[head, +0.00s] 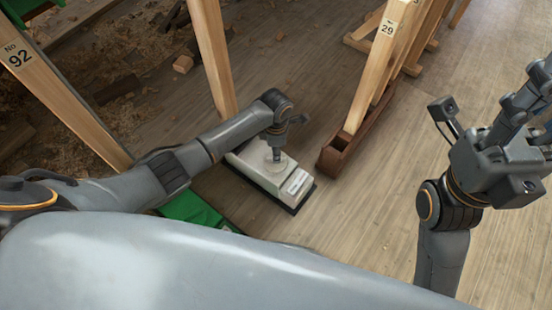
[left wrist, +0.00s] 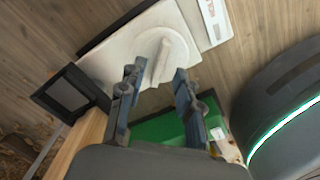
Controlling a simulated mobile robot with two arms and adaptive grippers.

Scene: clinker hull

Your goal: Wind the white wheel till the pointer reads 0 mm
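The white wheel (left wrist: 172,48) is a round disc with a raised bar across it, on top of a cream box (head: 259,176). In the head view the wheel (head: 259,160) is partly covered by my left gripper (head: 277,153), which points down over it. In the left wrist view my left gripper (left wrist: 158,80) is open, its two fingers apart at the near end of the bar; I cannot tell whether they touch it. A pale scale plate (head: 296,182) is on the box's side; the pointer and its reading are too small to make out. My right gripper (head: 532,85) is raised at the right, away from the box.
A wooden post (head: 212,55) stands just behind the box. A brown wooden trough with the post marked 29 (head: 389,28) is right of it. A post marked 92 (head: 50,85) is at left, with shavings behind. A green item (head: 192,208) lies left of the box. Floor at right is clear.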

